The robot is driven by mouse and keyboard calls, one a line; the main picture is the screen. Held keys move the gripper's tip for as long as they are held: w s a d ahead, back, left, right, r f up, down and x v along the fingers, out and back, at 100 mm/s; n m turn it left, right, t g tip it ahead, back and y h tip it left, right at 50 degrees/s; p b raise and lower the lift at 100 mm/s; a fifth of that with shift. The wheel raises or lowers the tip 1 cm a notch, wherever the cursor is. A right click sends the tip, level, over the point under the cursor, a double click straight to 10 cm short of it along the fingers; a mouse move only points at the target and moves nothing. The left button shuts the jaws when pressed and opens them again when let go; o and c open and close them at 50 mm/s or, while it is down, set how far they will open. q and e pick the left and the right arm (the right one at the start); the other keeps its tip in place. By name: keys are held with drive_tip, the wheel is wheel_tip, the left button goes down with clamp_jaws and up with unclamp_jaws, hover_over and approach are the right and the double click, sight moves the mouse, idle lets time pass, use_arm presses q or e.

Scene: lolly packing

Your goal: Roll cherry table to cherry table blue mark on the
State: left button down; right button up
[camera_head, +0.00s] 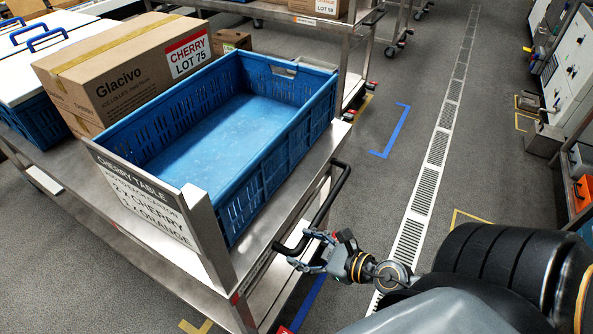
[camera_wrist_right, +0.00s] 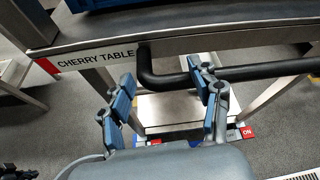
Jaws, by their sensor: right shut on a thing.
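The cherry table (camera_head: 258,250) is a steel trolley with a sign (camera_head: 150,205) reading "CHERRY TABLE" on its near end. A black push handle (camera_head: 320,212) runs along its right side. My right gripper (camera_head: 308,251) is at the near end of this handle and shut on it. In the right wrist view the handle (camera_wrist_right: 260,71) passes at the fingers of my right gripper (camera_wrist_right: 163,88), below the "CHERRY TABLE" label (camera_wrist_right: 95,59). A blue corner mark (camera_head: 394,133) lies on the floor beyond the handle. Another blue line (camera_head: 311,302) shows beside the table's near right end. My left gripper is out of view.
An empty blue crate (camera_head: 312,118) and a "CHERRY LOT 75" carton (camera_head: 110,82) stand on the table. Another steel table (camera_head: 345,30) stands behind. A floor drain (camera_head: 428,182) runs along the open aisle. Machines (camera_head: 572,45) line the right side.

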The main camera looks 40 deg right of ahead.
drive_tip(key=shift+s+d+f, duration=0.3)
drive_tip(key=shift+d+f, duration=0.05)
drive_tip(key=shift+d, duration=0.25)
drive_tip(key=shift+r, duration=0.15)
drive_tip(key=o, duration=1.2)
drive_tip(key=shift+w, duration=0.1)
drive_tip(key=shift+c, duration=0.2)
drive_tip(key=o, duration=0.3)
drive_tip(key=shift+w, duration=0.15)
drive_tip(key=shift+o, duration=0.6)
drive_tip(key=shift+w+d+f, duration=0.1)
drive_tip(key=shift+d+f, duration=0.15)
drive_tip(key=shift+r, duration=0.1)
